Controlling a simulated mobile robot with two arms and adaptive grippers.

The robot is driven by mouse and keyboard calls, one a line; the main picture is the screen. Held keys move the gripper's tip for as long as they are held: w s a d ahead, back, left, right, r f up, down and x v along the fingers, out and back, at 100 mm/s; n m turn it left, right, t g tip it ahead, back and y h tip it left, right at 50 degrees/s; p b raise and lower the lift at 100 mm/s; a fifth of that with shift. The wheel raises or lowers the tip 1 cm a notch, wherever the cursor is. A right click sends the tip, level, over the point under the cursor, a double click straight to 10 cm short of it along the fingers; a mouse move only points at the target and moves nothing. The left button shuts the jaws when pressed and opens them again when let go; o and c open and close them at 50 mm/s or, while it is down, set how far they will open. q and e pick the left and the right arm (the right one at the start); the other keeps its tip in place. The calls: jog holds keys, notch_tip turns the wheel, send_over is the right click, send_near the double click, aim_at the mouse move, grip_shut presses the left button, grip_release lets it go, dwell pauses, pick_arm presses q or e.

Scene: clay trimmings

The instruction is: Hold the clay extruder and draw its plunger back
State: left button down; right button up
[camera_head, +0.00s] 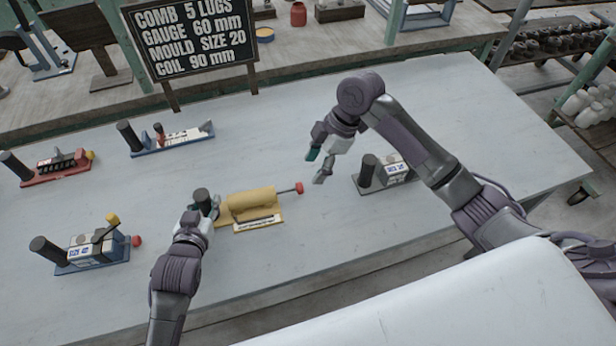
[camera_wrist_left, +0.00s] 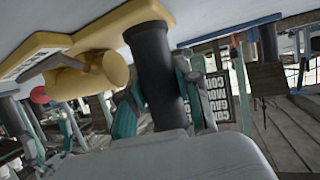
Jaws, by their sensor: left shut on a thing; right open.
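The clay extruder is a yellow body (camera_head: 252,203) on a yellow base, with a dark upright post (camera_head: 201,197) at its left end. A thin plunger rod sticks out at the right and ends in a red knob (camera_head: 299,188). My left gripper (camera_head: 207,211) is shut on the dark post; the left wrist view shows the post (camera_wrist_left: 156,75) between its teal fingers, with the red knob (camera_wrist_left: 39,96) beyond. My right gripper (camera_head: 318,168) is open and empty, up and to the right of the red knob, apart from it.
A grey device with a dark post (camera_head: 369,172) stands right of the extruder, below my right arm. Blue-based (camera_head: 92,262) (camera_head: 172,146) and red-based (camera_head: 55,168) devices stand at the left. A black sign (camera_head: 192,40) stands at the back. The table's right part is clear.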

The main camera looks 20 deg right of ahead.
pick_arm(q)
jog(key=shift+s+f, duration=0.15)
jog(key=shift+f, duration=0.2)
pick_arm(e)
jog(key=v, duration=0.5)
pick_arm(q)
jog(key=c, duration=1)
grip_release()
jog(key=shift+d, duration=0.1)
jog(key=shift+o, duration=1.4)
jog(key=shift+r, duration=0.15)
pick_arm(e)
jog(key=shift+f, duration=0.1)
